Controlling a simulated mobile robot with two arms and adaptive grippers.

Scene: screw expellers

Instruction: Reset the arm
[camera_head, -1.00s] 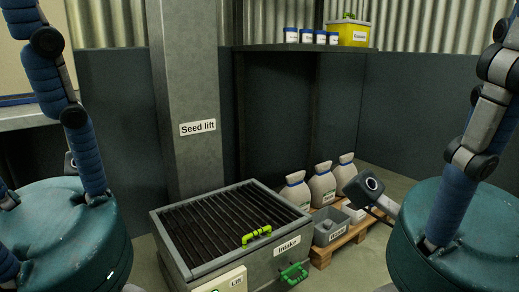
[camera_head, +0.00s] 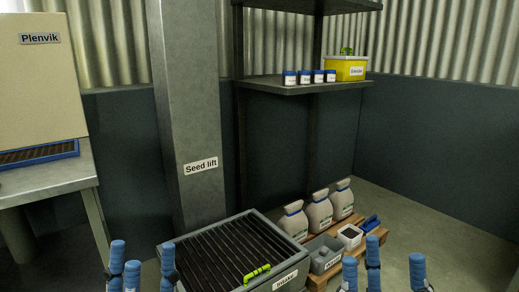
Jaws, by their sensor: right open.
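My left gripper (camera_head: 146,268) shows at the bottom edge, left of the intake box (camera_head: 296,253), as blue fingertips pointing up. The fingers stand apart and I see nothing between them. My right gripper (camera_head: 390,270) shows at the bottom edge, in front of and right of the pallet. Its blue fingers are also apart and empty. The rest of both arms is out of view below the frame.
A shelf (camera_head: 262,86) holds small tubs and a yellow box (camera_head: 346,68). A table (camera_head: 40,188) stands left.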

